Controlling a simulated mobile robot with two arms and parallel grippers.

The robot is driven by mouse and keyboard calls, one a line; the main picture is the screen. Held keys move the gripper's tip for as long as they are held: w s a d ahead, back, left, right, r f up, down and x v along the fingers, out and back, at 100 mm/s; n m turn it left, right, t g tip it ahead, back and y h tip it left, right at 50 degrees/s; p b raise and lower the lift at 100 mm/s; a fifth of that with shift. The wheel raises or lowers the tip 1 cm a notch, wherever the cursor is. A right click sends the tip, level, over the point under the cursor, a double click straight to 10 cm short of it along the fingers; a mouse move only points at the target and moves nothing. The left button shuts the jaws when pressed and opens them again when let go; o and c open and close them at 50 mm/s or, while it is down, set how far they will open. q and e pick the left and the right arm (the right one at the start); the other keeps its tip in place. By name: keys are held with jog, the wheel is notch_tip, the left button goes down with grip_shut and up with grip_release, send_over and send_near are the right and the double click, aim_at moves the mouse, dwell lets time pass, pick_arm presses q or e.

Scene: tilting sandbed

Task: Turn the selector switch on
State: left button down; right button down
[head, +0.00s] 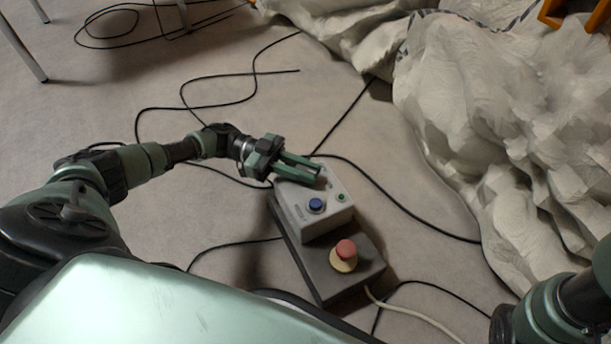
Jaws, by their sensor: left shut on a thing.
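A light grey control box (312,222) sits on a dark grey base (315,276) on the floor. A blue push button (316,205) and a small green button or lamp (341,197) are on its top face. A red mushroom button (346,248) on a yellow collar is on the lower part of the base. My left gripper (318,174) reaches over the far end of the box and is shut on the selector switch, which its fingers mostly hide. I cannot tell which way the switch points. My right arm shows at the lower right; its gripper is out of view.
Black cables (404,208) run across the floor around the box. A pale cable (405,309) leaves the base at the bottom. Crumpled whitish sheeting (480,120) fills the right side. Metal legs (25,42) stand at top left.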

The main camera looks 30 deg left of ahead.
aim_at(296, 167)
pick_arm(q)
jog(key=shift+s+d+f+m+g+b, duration=0.15)
jog(key=shift+m+g+b, duration=0.25)
jog(key=shift+g, duration=0.5)
jog(key=c, duration=1.3)
grip_release()
jog(key=shift+o, duration=0.2)
jog(key=shift+a, duration=0.55)
jog(key=a, duration=0.2)
jog(key=a+p, duration=0.1)
jog(key=a, duration=0.2)
jog(key=shift+w+a, duration=0.2)
jog(key=shift+a, duration=0.1)
jog(key=shift+a+p, duration=0.3)
jog(key=shift+a, duration=0.3)
